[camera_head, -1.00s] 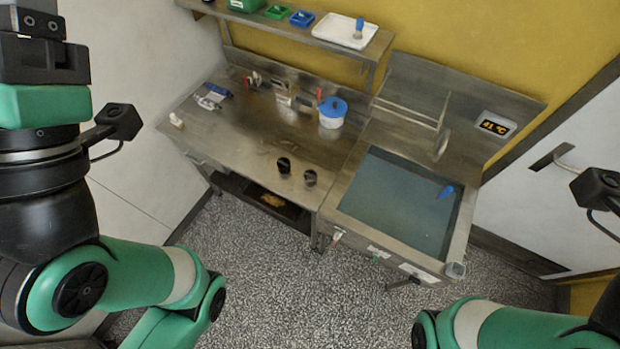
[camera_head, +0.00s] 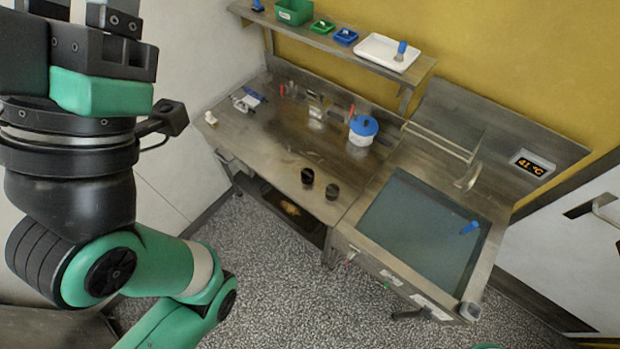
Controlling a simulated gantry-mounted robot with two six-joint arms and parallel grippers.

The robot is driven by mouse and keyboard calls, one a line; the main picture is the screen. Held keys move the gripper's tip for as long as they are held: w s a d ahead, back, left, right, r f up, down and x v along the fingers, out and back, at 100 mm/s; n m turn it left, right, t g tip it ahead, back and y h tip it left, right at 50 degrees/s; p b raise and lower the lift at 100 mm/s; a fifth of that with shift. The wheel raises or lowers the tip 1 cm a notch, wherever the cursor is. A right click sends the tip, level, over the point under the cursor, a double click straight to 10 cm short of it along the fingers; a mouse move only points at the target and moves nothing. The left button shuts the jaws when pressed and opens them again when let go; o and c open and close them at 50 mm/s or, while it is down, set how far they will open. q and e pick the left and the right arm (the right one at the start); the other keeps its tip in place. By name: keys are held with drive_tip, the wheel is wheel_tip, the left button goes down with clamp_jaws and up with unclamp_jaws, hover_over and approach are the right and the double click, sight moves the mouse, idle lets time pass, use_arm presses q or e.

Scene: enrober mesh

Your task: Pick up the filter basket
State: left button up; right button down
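I cannot tell for sure which thing is the filter basket. Two small dark cups stand near the front edge of the steel worktop: a black one (camera_head: 307,176) and a greyer one (camera_head: 332,191) just right of it. What looks like my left gripper (camera_head: 105,35), dark blocks at the top left, is raised well away from the worktop. Its fingertips do not show, so open or shut is unclear. My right gripper is out of view; only a sliver of green arm shows at the bottom edge.
The steel worktop (camera_head: 265,150) holds a blue-lidded white pot (camera_head: 362,130) and small tools at the back. Right of it is a tank (camera_head: 415,235) of bluish liquid with a blue-handled item (camera_head: 469,227). A shelf with a white tray (camera_head: 387,52) and bins runs above.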

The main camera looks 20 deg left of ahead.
use_arm(q)
drive_tip(key=shift+o, duration=0.2)
idle(0.3)
drive_tip(key=o, duration=0.8)
drive_tip(key=shift+c, duration=0.2)
